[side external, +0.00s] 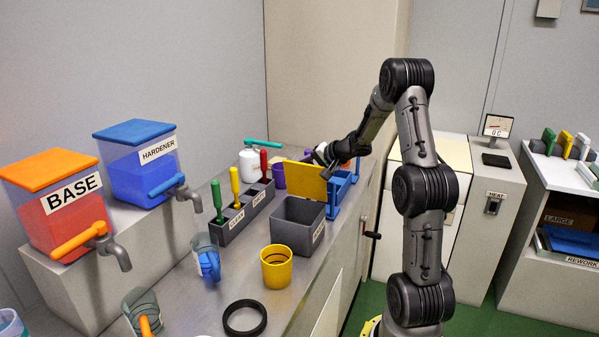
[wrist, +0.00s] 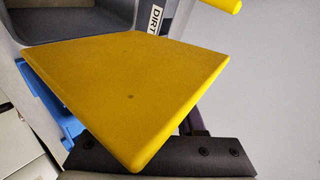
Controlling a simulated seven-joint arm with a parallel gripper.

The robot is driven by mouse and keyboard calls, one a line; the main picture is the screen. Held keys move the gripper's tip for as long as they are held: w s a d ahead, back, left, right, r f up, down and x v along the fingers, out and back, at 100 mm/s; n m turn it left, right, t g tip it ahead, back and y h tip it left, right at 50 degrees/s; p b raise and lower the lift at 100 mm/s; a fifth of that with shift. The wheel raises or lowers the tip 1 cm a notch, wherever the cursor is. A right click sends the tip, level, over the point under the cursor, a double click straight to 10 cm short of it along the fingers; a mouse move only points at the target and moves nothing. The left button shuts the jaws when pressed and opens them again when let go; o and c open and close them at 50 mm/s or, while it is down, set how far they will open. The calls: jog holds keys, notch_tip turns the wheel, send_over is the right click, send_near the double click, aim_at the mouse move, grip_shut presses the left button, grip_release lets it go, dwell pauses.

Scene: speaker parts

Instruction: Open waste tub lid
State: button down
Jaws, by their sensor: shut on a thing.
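A flat yellow panel (side external: 303,180), which looks like the waste tub lid, stands tilted near upright beside a blue open-framed holder or tub (side external: 342,185). My gripper (side external: 325,157) is at the panel's upper right edge and is shut on it. In the wrist view the yellow panel (wrist: 130,85) fills the middle, its near corner over a dark gripper part; the fingertips are not clear there. Part of the blue thing (wrist: 62,128) shows behind the panel at left. Whether the panel is hinged to it cannot be seen.
A grey open bin (side external: 298,225) stands just in front of the panel. Grey racks (side external: 243,215) with colored-handled tools, a yellow cup (side external: 276,266), a blue cup (side external: 207,262) and a black ring (side external: 245,318) stand on the bench. BASE (side external: 62,205) and HARDENER (side external: 140,165) dispensers are at left.

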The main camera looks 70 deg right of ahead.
jog(key=shift+d+f+m+y, duration=0.2)
jog(key=shift+d+m+y, duration=0.2)
jog(key=shift+d+y, duration=0.15)
jog(key=shift+d+f+m+y, duration=0.2)
jog(key=shift+d+m+y, duration=0.2)
jog(key=shift+d+y, duration=0.1)
jog(key=c, duration=0.5)
grip_release()
jog(key=shift+a, duration=0.1)
